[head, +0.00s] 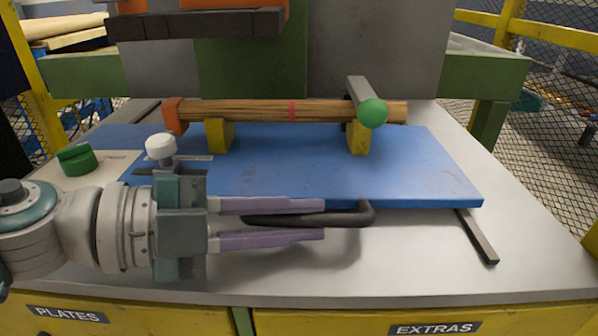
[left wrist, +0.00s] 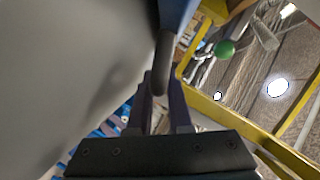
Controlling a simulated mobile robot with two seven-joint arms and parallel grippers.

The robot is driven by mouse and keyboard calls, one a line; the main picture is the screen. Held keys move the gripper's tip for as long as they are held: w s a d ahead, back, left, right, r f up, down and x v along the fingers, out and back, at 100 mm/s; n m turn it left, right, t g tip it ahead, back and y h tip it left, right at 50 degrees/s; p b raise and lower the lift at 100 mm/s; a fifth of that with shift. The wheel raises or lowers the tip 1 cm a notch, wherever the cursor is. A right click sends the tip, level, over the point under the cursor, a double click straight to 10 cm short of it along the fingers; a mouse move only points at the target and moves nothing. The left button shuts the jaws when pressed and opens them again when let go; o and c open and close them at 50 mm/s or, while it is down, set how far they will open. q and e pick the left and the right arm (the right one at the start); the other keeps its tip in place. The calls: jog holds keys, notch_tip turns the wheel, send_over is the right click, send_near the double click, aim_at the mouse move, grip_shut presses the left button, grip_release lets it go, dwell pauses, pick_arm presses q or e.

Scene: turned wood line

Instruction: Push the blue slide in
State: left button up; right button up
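The blue slide (head: 290,177) is a flat board on the grey table top. Its dark bent handle (head: 348,217) sticks out from the front edge. My left gripper (head: 325,220) comes in from the left, its two purple fingers on either side of the handle. A striped wooden rod (head: 260,110) rests on two yellow blocks on the slide. My right gripper is not in view.
A dark rail (head: 478,237) sticks out past the slide's right front corner. A green ball (head: 372,113) sits at the rod's right part. A white knob (head: 160,146) and a green cap (head: 77,160) are at the left. A green and grey machine (head: 250,60) stands behind. The table's front right is clear.

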pick_arm(q)
jog(key=shift+o, duration=0.8)
jog(key=shift+w+a+r, duration=0.1)
jog(key=shift+w, duration=0.1)
jog(key=shift+s, duration=0.1)
jog(key=v, duration=1)
jog(key=shift+p, duration=0.3)
